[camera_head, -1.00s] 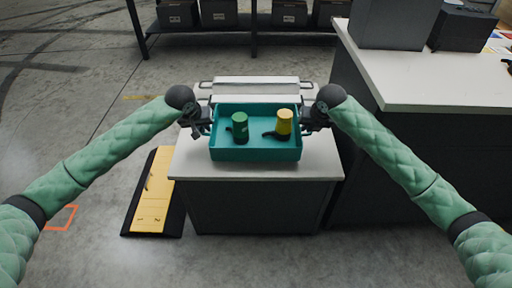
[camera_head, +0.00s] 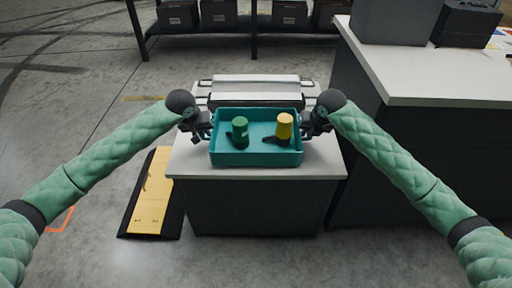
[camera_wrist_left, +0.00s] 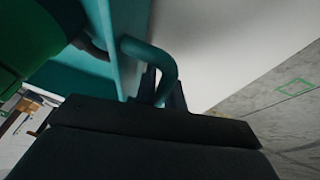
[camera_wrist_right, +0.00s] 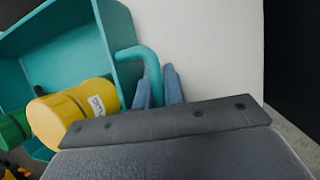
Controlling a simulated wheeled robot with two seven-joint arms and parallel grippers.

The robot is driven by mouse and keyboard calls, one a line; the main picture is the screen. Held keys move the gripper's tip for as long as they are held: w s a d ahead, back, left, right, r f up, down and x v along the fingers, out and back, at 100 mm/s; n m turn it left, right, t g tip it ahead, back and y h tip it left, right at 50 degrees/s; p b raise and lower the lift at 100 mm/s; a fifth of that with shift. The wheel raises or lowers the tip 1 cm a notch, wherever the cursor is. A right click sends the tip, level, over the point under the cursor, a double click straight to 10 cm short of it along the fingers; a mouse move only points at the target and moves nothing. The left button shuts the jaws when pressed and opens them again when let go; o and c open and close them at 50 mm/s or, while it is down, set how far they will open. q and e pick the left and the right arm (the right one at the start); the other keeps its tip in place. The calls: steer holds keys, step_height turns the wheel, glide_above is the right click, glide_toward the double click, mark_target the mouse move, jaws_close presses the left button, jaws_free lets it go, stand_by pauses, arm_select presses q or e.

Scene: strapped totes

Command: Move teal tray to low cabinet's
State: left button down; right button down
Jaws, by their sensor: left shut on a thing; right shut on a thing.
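The teal tray (camera_head: 255,159) is level over the pale top of the low cabinet (camera_head: 260,208), near its front edge; I cannot tell whether it touches the top. My left gripper (camera_head: 207,128) is shut on the tray's left handle, a teal loop in the left wrist view (camera_wrist_left: 158,58). My right gripper (camera_head: 307,127) is shut on the right handle, which shows between its fingers in the right wrist view (camera_wrist_right: 148,58).
Pale bars with dark handles (camera_head: 255,83) lie behind the tray. A taller counter (camera_head: 425,80) stands close on the right, with dark boxes on it. A yellow and black floor piece (camera_head: 152,200) lies left of the cabinet. A shelf with dark bins (camera_head: 218,13) is at the back.

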arm_select(q)
steer(key=shift+w+a+f+b, duration=0.1)
steer(key=shift+a+f+b, duration=0.1)
steer(key=shift+f+b, duration=0.35)
arm_select(e)
steer(key=shift+d+f, duration=0.2)
steer(key=shift+f, duration=0.4)
arm_select(q)
steer(key=c, duration=1.9)
jaws_free()
steer(key=shift+f, duration=0.1)
arm_select(e)
steer(key=c, duration=1.9)
jaws_free()
steer(key=shift+f, duration=0.1)
arm_select(q)
steer(key=o, duration=0.4)
arm_select(e)
steer(key=o, duration=0.4)
steer(key=shift+a, duration=0.1)
arm_select(q)
steer(key=shift+d, duration=0.1)
